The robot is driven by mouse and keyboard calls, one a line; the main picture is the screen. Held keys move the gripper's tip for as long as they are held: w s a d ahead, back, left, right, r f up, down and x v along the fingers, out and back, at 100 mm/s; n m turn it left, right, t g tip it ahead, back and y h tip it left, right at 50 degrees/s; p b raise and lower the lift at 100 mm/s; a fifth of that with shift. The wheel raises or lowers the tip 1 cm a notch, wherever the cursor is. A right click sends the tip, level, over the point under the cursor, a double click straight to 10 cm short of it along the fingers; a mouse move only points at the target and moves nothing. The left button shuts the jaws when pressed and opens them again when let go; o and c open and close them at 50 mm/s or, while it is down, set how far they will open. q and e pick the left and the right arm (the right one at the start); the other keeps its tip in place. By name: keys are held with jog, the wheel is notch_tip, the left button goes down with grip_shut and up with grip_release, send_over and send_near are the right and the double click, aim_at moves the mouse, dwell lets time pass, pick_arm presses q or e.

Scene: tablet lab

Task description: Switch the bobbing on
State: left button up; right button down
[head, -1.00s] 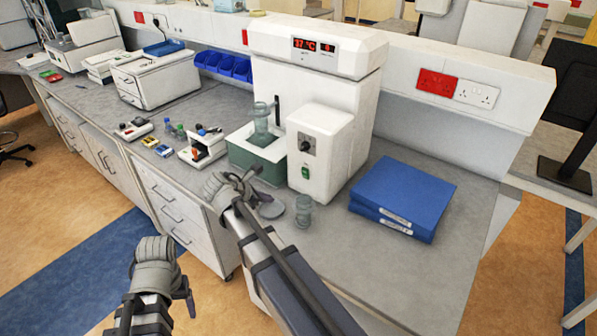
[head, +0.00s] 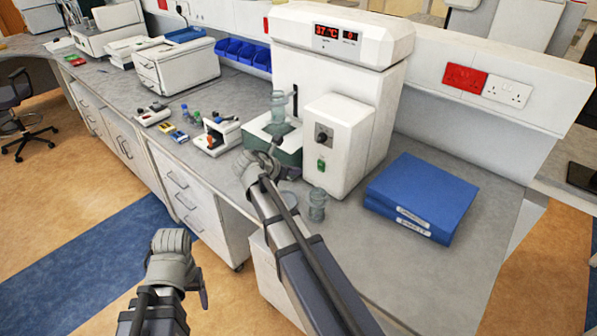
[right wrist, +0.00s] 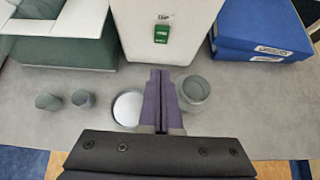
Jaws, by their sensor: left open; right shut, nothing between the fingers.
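The white tester (head: 335,60) stands on the bench with a red display reading 37 °C and 0. Its control box (head: 337,122) has a dark knob (head: 323,138) above a small green switch (head: 321,164). The switch also shows near the top middle of the right wrist view (right wrist: 161,34). My right gripper (head: 273,166) is in front of the bath (head: 288,155). In the right wrist view its purple fingers (right wrist: 160,76) are shut and empty, pointing toward the switch and apart from it. My left gripper (head: 196,280) is open and empty, low in front of the bench.
A glass jar (head: 317,204) stands just right of my right fingers and a pale round dish (right wrist: 128,108) lies left of them. Two small beakers (right wrist: 64,101) are further left. Blue binders (head: 421,194) lie right of the tester.

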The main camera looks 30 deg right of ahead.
aim_at(320, 165)
pick_arm(q)
jog(key=shift+f+b, duration=1.55)
jog(key=shift+f, duration=0.5)
pick_arm(e)
jog(key=shift+w+d+f, duration=0.65)
jog(key=shift+d+f, duration=0.05)
jog(key=shift+d, duration=0.85)
jog(key=shift+w+d+f, duration=0.65)
jog(key=shift+d, duration=0.85)
jog(key=shift+w+d+f, duration=0.65)
jog(key=shift+d+f, duration=0.05)
jog(key=shift+d, duration=0.85)
pick_arm(q)
jog(key=shift+r, duration=0.15)
pick_arm(e)
jog(key=shift+r, duration=0.1)
